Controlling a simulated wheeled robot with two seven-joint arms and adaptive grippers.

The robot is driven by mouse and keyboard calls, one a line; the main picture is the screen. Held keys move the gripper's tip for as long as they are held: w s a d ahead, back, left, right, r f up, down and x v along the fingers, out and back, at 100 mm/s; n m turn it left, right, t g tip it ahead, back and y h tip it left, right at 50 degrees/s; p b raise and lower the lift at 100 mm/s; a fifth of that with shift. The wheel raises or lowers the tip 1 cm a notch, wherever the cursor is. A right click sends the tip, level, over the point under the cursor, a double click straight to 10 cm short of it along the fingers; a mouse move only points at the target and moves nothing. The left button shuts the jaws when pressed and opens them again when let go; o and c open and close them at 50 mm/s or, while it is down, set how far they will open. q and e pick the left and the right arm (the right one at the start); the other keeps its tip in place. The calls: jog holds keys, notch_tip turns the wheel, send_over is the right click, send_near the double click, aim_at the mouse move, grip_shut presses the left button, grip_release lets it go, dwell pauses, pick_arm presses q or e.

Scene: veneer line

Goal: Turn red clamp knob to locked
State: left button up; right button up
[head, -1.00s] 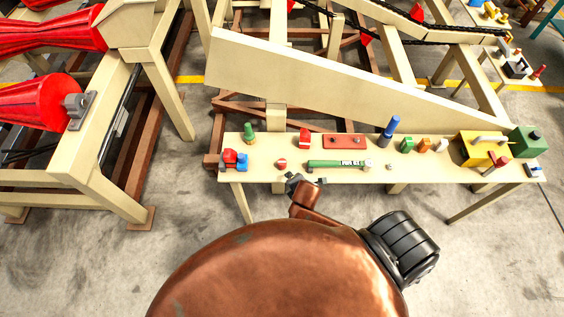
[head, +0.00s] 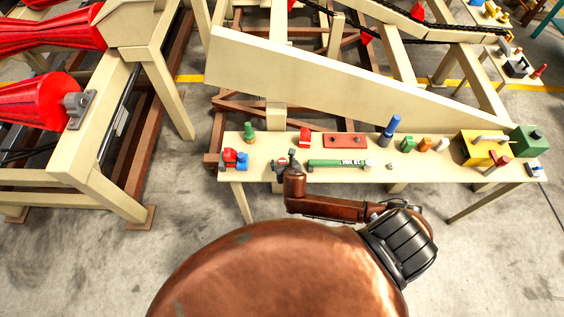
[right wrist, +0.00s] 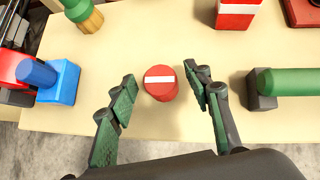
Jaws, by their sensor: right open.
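The red clamp knob (right wrist: 160,84) is a small round red disc with a white bar across its top. In the right wrist view it stands on the cream bench top (right wrist: 130,40), and the bar lies roughly crosswise in the picture. My right gripper (right wrist: 160,90) is open, with one green-padded finger on each side of the knob and a gap on both sides. In the head view my right gripper (head: 286,162) is over the bench near its front edge and hides the knob. My left gripper is not in view.
A blue and red clamp (right wrist: 50,82) stands left of the knob, and a green-handled tool (right wrist: 285,83) lies to its right. A green knob (head: 249,136) and a red block (head: 305,135) stand behind. A long cream board (head: 340,80) rises behind the bench.

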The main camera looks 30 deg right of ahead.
jog(key=shift+w+d+f, duration=0.2)
jog(key=shift+w+f, duration=0.2)
jog(key=shift+f, duration=0.1)
jog(key=shift+c, duration=0.6)
